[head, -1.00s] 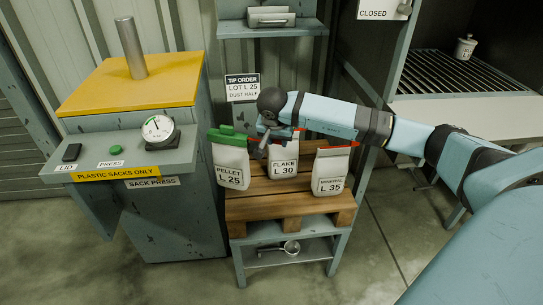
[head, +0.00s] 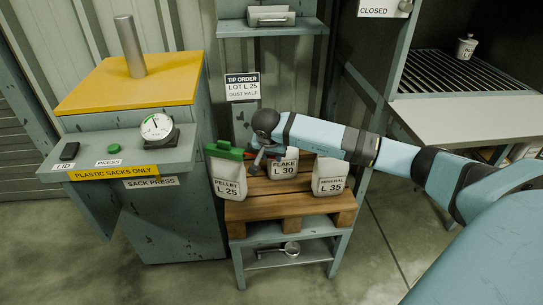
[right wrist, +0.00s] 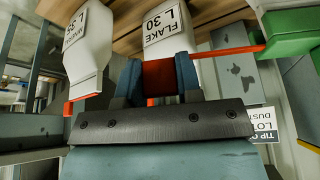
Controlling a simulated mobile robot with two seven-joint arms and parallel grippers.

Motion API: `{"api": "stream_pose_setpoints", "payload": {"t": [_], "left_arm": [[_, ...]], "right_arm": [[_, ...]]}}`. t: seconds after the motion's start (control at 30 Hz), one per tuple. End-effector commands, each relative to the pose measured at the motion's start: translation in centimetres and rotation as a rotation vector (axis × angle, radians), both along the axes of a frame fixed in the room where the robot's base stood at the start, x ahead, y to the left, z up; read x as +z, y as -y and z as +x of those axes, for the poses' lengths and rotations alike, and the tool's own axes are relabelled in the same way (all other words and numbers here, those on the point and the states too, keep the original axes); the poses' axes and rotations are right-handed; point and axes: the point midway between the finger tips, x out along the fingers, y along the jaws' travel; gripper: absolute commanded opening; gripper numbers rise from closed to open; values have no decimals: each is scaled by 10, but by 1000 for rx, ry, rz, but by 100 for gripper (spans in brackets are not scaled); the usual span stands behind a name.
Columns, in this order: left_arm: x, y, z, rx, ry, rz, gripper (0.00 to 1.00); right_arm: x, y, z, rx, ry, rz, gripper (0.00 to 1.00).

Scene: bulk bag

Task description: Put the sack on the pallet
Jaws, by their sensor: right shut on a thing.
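The sack labelled FLAKE L 30 (head: 284,166) stands on the wooden pallet (head: 287,209), between the sack labelled PELLET L 25 (head: 227,180) with a green top and the sack labelled MINERAL L 35 (head: 330,180). My right gripper (head: 260,158) is at the flake sack's top, and my forearm hides much of that area. In the right wrist view its fingers (right wrist: 159,80) are shut on the red top of the flake sack (right wrist: 172,30). The mineral sack (right wrist: 88,45) is at left there, the pellet sack's green top (right wrist: 290,32) at right. My left gripper is not in view.
A grey sack press (head: 165,220) with a yellow top, gauge (head: 157,128) and green button stands left of the pallet stand. A tip order sign (head: 242,86) hangs behind. At right is a cabinet with a grate (head: 440,75) and a small pot (head: 466,46).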

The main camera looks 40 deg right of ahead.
Motion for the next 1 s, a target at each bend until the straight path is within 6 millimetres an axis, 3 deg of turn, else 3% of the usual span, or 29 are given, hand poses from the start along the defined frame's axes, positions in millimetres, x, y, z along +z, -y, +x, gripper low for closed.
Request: {"api": "stream_pose_setpoints", "payload": {"t": [0.37, 0.4, 0.5, 0.83, 1.0], "left_arm": [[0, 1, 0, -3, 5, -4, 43], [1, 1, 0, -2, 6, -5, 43], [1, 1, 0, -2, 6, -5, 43], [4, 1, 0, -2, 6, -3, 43], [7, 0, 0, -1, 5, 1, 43]], "right_arm": [[-5, -2, 4, 1, 5, 1, 0], [-6, -2, 3, 1, 2, 2, 39], [-6, -2, 3, 0, 2, 1, 58], [-1, -2, 3, 0, 3, 1, 58], [23, -8, -1, 1, 6, 0, 58]]}}
